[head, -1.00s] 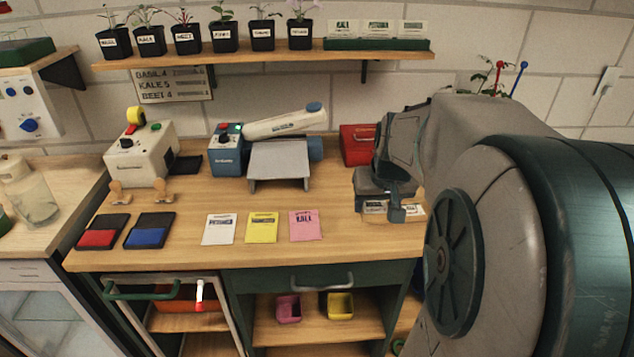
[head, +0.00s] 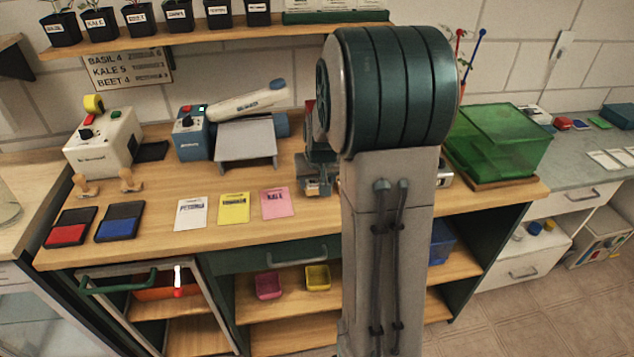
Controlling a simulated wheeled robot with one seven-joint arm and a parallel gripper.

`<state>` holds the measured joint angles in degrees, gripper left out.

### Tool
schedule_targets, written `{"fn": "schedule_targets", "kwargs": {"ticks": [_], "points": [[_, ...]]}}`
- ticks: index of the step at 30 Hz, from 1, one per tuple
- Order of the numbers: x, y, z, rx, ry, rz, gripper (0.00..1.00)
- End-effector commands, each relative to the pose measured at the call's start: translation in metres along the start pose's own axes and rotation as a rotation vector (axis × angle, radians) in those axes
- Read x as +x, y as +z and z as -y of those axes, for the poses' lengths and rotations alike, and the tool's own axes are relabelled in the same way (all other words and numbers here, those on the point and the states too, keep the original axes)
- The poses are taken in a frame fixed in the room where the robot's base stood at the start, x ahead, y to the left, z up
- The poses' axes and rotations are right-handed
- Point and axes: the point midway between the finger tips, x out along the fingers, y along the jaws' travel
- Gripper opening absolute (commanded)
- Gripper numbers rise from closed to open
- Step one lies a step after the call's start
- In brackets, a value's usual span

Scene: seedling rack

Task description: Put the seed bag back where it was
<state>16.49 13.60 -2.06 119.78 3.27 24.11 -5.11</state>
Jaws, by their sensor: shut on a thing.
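My gripper (head: 314,186) is low over the right part of the wooden bench, partly hidden behind my own arm. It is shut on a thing. A small pale labelled patch shows at its lower end, but too little to read; I take it for the seed bag. Three flat packets lie in a row on the bench, left of my gripper: a white one (head: 191,214), a yellow one (head: 233,208) and a pink one labelled KALE (head: 276,203).
Left of the packets are a red ink pad (head: 68,230) and a blue ink pad (head: 120,223). A grey stand (head: 246,142) is behind them. A green transparent box (head: 502,138) stands at the right. Potted seedlings line the shelf (head: 230,34) above.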

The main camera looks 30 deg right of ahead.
Motion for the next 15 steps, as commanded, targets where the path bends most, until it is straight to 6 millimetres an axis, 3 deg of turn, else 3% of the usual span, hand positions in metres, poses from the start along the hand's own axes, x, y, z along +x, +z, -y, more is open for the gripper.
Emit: {"fn": "schedule_targets", "kwargs": {"ticks": [3,15], "points": [[0.011,0.005,0.0,0.0,0.0,0.001,0.3],[0.017,0.007,0.0,-0.001,0.0,-0.002,0.3]]}}
